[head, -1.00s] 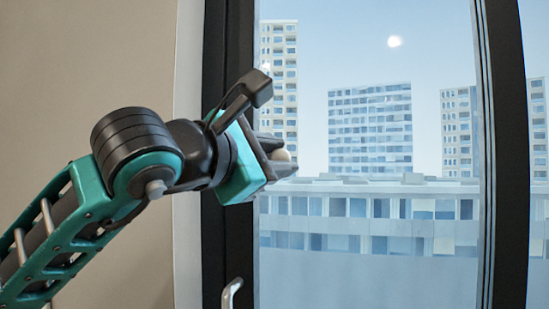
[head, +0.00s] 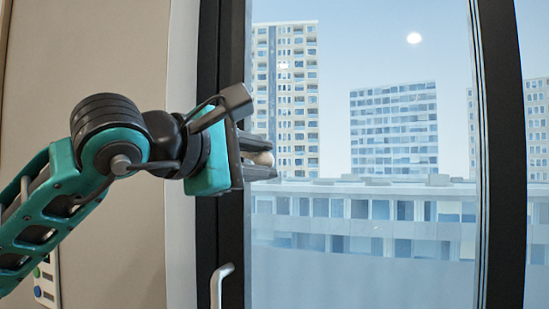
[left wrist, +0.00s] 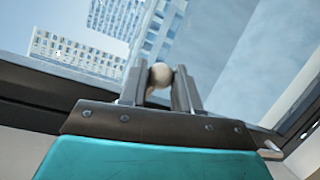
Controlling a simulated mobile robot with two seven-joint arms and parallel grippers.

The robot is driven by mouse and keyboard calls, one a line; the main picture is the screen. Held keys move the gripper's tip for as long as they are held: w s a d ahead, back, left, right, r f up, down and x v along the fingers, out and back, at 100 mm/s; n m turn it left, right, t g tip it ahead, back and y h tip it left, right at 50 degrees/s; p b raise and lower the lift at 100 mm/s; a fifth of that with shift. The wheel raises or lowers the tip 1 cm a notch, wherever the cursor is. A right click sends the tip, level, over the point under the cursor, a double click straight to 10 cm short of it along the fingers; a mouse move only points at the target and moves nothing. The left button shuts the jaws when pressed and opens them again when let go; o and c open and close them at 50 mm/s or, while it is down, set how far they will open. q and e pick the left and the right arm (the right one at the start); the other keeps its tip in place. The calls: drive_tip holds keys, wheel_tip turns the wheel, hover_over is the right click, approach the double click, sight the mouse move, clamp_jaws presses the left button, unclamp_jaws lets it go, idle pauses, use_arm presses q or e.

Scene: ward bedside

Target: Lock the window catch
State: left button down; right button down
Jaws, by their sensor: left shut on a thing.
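The window catch shows as a pale round knob (head: 263,158) between the fingers of my left gripper (head: 267,158). The left gripper is shut on this knob, in front of the glass just right of the dark frame upright. In the left wrist view the knob (left wrist: 159,74) sits between the two finger ends (left wrist: 160,88). The rest of the catch is hidden behind the gripper, so its position cannot be told. My right gripper is not in view.
The dark window frame (head: 231,240) stands upright beside the gripper, with a pale bar handle (head: 218,286) lower on it. A wall panel with coloured buttons (head: 45,285) is at the lower left. Buildings show outside the glass.

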use_arm(q)
drive_tip(key=shift+w+a+f+m+y+b, duration=0.1)
drive_tip(key=shift+a+f+m+y+b, duration=0.15)
drive_tip(key=shift+f+m, duration=0.3)
drive_tip(key=shift+w+a+f+m+y+b, duration=0.1)
drive_tip(key=shift+f+m+y+b, duration=0.25)
drive_tip(key=shift+f+m, duration=0.2)
drive_tip(key=a+f+m, duration=0.1)
drive_tip(key=a+f+m+y, duration=0.1)
drive_tip(key=m, duration=0.1)
drive_tip(key=shift+w+m+g+b, duration=0.3)
drive_tip(key=shift+g+b, duration=0.1)
drive_tip(key=m, duration=0.1)
drive_tip(key=a+m+y, duration=0.2)
drive_tip(key=shift+w+a+f, duration=0.2)
drive_tip(key=shift+w+f, duration=0.2)
drive_tip(key=shift+w+a+m+t+y, duration=0.15)
drive_tip(key=shift+a+m+y, duration=0.05)
drive_tip(key=shift+a+m, duration=0.3)
drive_tip(key=shift+w+a+m+t+y, duration=0.1)
drive_tip(key=shift+a+m+t+y, duration=0.1)
drive_tip(key=shift+a+m, duration=0.3)
drive_tip(key=shift+r, duration=0.2)
drive_tip(key=c, duration=1.2)
unclamp_jaws()
drive_tip(key=o, duration=0.4)
